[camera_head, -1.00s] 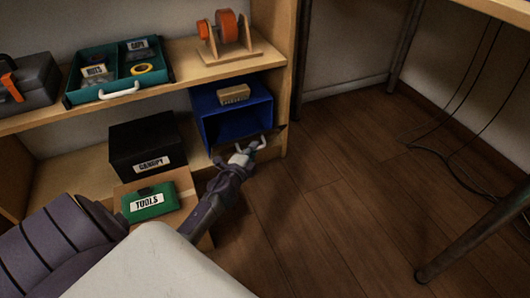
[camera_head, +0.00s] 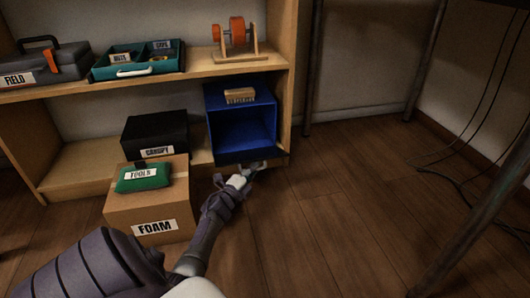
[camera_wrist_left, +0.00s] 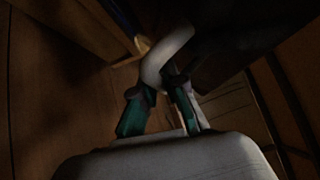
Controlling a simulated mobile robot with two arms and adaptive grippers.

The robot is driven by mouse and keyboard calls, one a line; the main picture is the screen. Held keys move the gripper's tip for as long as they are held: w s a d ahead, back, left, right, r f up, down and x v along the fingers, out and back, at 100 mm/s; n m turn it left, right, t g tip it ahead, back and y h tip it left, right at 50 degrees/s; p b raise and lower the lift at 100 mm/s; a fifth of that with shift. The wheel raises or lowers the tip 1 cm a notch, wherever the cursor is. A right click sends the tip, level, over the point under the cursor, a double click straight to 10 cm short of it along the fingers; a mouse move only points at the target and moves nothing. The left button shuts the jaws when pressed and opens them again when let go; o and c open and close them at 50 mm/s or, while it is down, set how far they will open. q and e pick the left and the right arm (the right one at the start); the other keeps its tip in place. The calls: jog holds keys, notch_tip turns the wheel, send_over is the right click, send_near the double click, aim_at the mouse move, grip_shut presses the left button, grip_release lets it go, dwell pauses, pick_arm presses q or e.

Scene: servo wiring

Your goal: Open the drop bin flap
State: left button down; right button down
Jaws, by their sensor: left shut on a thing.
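The blue drop bin (camera_head: 210,120) stands on the lower shelf, and its front is open onto a dark blue inside. Its flap (camera_head: 240,156) hangs folded down at the bottom of the opening. My left gripper (camera_head: 252,170) is at the flap's lower front edge. In the left wrist view its teal-padded fingers (camera_wrist_left: 163,84) are shut on the pale curved flap handle (camera_wrist_left: 165,55). The fingers partly hide the handle in the head view. My right gripper is in neither view.
A FOAM carton (camera_head: 120,213) with a green TOOLS case (camera_head: 143,182) stands left of my arm. A black CANOPY box (camera_head: 155,131) is behind. A teal tray (camera_head: 105,73) and an orange-reel stand (camera_head: 237,35) are above.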

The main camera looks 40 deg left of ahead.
aim_at(250, 161)
pick_arm(q)
jog(key=shift+d+f, duration=0.1)
jog(key=shift+f, duration=0.45)
jog(key=shift+f+m+t, duration=0.7)
jog(key=shift+f+m, duration=0.2)
jog(key=shift+f, duration=0.2)
jog(key=shift+s+f, duration=0.1)
jog(key=shift+f, duration=0.2)
jog(key=shift+d+f+m+t, duration=0.1)
jog(key=shift+f+m+t, duration=0.05)
jog(key=shift+m+t, duration=0.15)
jog(key=c, duration=1.2)
grip_release()
jog(key=shift+r, duration=5.05)
